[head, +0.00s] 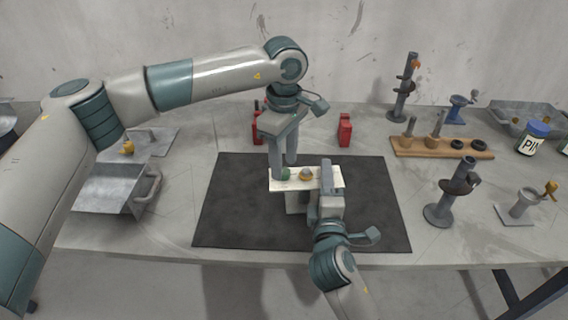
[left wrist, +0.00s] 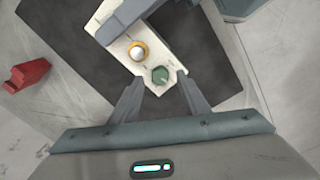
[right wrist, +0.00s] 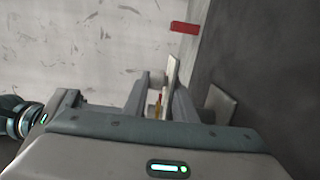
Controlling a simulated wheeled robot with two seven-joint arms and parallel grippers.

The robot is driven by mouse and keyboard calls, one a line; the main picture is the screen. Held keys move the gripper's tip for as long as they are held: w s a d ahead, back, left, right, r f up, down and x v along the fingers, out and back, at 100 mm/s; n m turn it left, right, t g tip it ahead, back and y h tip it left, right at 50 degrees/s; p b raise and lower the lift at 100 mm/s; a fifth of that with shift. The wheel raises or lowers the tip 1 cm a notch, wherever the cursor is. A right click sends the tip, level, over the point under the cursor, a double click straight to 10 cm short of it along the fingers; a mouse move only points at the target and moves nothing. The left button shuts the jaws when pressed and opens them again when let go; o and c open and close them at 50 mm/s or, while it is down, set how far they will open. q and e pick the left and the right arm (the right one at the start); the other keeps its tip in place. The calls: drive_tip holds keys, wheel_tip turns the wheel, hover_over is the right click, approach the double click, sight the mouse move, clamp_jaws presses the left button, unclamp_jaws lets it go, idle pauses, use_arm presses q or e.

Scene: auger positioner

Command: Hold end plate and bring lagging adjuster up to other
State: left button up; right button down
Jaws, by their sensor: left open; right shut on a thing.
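The pale end plate (head: 300,186) stands over the dark mat on a grey support. It carries a green adjuster (left wrist: 160,75) and a white-topped adjuster with an orange ring (left wrist: 138,51). In the head view the green adjuster (head: 286,173) is left of the orange one (head: 306,175). My left gripper (left wrist: 160,78) is open, its fingers on either side of the green adjuster; I cannot tell whether they touch it. My right gripper (head: 326,172) is shut on the plate's right part. In the right wrist view the plate (right wrist: 172,72) shows as a thin edge by the fingers.
Two red objects (head: 345,130) stand behind the mat (head: 375,215). A grey tray (head: 108,188) is at left. A wooden rack (head: 440,149), a grey stand (head: 440,213) and a labelled jar (head: 533,140) are at right. The mat's right part is clear.

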sight(284, 170)
use_arm(q)
wheel_tip(284, 170, up, 10)
drive_tip(key=shift+r, duration=0.15)
use_arm(e)
drive_tip(key=shift+f, duration=0.1)
idle(0.3)
drive_tip(key=c, duration=1.4)
unclamp_jaws()
drive_tip(key=shift+o, duration=0.2)
drive_tip(key=s, duration=1.2)
drive_tip(key=shift+a, duration=0.25)
